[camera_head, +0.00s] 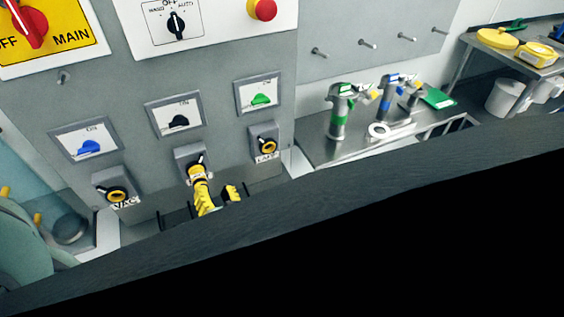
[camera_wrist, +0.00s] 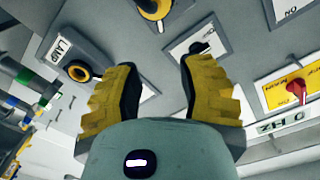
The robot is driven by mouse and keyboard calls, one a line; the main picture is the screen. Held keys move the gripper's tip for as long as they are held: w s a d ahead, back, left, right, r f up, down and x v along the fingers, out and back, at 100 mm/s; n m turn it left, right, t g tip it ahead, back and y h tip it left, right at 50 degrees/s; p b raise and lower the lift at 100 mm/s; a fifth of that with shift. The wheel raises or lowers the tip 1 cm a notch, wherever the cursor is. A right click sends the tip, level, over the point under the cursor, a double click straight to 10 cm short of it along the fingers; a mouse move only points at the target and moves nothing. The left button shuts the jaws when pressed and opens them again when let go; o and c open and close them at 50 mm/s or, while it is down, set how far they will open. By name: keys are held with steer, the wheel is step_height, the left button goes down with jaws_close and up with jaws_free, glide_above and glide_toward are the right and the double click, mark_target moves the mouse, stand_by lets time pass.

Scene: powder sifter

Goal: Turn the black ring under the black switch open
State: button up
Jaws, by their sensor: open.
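The black switch (camera_head: 180,121) is a black knob on a framed white plate, the middle of three; it also shows in the wrist view (camera_wrist: 200,47). Below it sits a grey box with a ring (camera_head: 194,167) that looks yellow and black, with a small pale lever. In the wrist view this ring (camera_wrist: 152,7) is at the top edge, partly cut off. My gripper (camera_head: 216,187) has yellow fingers, open and empty, just below the ring in the head view. One finger partly covers the ring's box and label. Contact cannot be told.
A VAC ring (camera_head: 115,193) is to the left and a LAMP ring (camera_head: 267,147) to the right, with a blue switch (camera_head: 88,147) and green switch (camera_head: 260,98) above them. A steel bench (camera_head: 318,148) stands right. A dark beam fills the lower head view.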

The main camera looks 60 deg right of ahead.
mark_target(202, 157)
steer(key=x, duration=1)
steer(key=shift+w+d+f, duration=0.1)
steer(key=shift+w+d, duration=0.1)
steer(key=shift+w, duration=0.15)
steer(key=shift+w+d, duration=0.35)
steer(key=shift+w, duration=0.2)
steer(key=shift+o, duration=0.5)
steer(key=shift+a, duration=0.1)
jaws_close()
